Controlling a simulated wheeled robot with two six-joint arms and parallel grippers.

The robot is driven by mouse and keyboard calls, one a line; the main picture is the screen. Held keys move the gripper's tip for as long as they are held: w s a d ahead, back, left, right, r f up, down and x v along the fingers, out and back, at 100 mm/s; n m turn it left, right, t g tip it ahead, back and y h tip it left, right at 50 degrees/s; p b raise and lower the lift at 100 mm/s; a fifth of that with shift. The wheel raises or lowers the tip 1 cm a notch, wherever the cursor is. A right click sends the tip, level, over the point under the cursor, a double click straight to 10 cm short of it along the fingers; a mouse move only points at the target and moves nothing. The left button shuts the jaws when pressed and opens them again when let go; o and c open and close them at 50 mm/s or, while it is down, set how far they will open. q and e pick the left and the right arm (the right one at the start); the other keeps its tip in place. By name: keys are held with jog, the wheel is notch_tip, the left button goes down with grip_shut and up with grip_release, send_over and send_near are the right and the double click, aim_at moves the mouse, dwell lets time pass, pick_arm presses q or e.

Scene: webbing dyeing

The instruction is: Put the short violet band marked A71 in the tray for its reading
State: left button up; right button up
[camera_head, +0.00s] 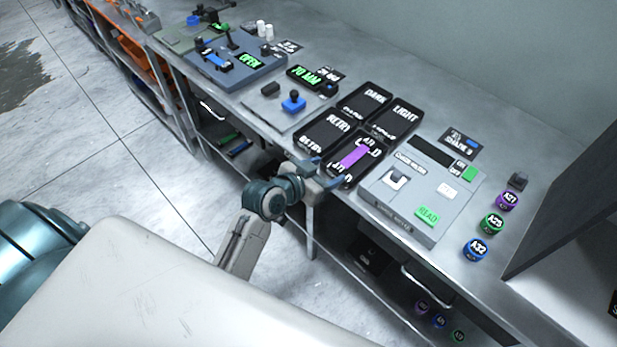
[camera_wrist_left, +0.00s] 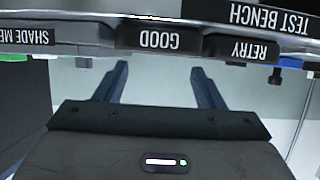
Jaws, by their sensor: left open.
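A short violet band (camera_head: 354,157) lies in the front right tray of a block of black trays; no A71 mark can be read on it. That tray (camera_head: 343,182) is labelled GOOD on its front edge, which also shows in the left wrist view (camera_wrist_left: 160,38). My left gripper (camera_head: 327,171) is open and empty, at the bench's front edge just before the GOOD and RETRY trays, apart from the band. Its two spread fingers show in the left wrist view (camera_wrist_left: 158,68). My right gripper is not in view.
The RETRY tray (camera_head: 306,143), DARK tray (camera_head: 376,93) and LIGHT tray (camera_head: 407,108) adjoin it. The shade meter (camera_head: 383,208) stands close on the right, its display dark. Violet, green and blue spools (camera_head: 491,223) stand further right. A grey test bench (camera_head: 276,119) lies left.

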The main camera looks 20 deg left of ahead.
pick_arm(q)
jog(key=v, duration=0.7)
jog(key=shift+r+b, duration=0.25)
jog(key=shift+b, duration=0.2)
jog(key=a+f+n+g+y, duration=0.2)
jog(key=a+f+g, duration=0.15)
jog(key=f, duration=1.75)
jog(key=s+a+f+n+g+y, duration=0.15)
jog(key=s+f, duration=0.25)
jog(key=f, duration=0.6)
jog(key=s+a+f+g+y, duration=0.1)
jog(key=s+a+f, duration=0.25)
jog(key=f, duration=0.55)
jog(key=s+f+g, duration=0.1)
jog(key=s+f, duration=0.5)
jog(key=s, duration=0.4)
jog(key=s+a+f+g, duration=0.1)
jog(key=s+f+g, duration=0.1)
jog(key=s+f, duration=0.5)
jog(key=s+a+f+g, duration=0.1)
jog(key=s+f, duration=0.6)
jog(key=s, duration=0.7)
jog(key=shift+a+g+y, duration=0.2)
jog(key=shift+g+y, duration=0.25)
jog(key=shift+g, duration=0.25)
jog(key=shift+s, duration=0.1)
